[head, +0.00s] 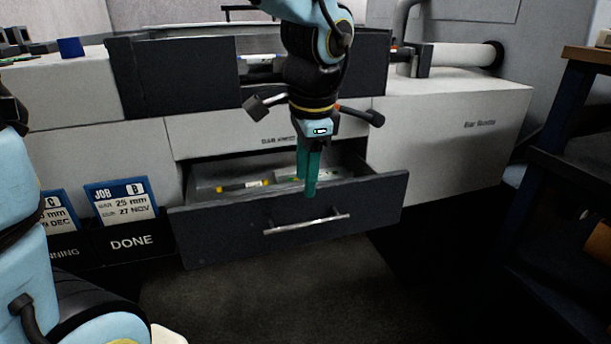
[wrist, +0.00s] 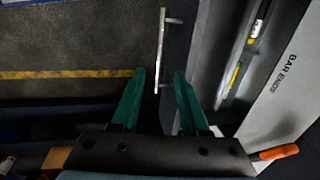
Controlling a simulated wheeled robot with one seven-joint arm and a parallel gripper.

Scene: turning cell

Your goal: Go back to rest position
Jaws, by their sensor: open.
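My gripper (head: 308,190) hangs from my arm with its two green fingers pointing down, just above the front of an open drawer (head: 290,222).
A grey lathe body (head: 460,130) stands to the right, and a dark workbench (head: 560,150) is at the far right. Job cards (head: 122,200) stand in racks at left, one marked DONE. The floor (head: 270,295) before the drawer is clear. An orange-handled tool (wrist: 275,153) shows in the wrist view.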

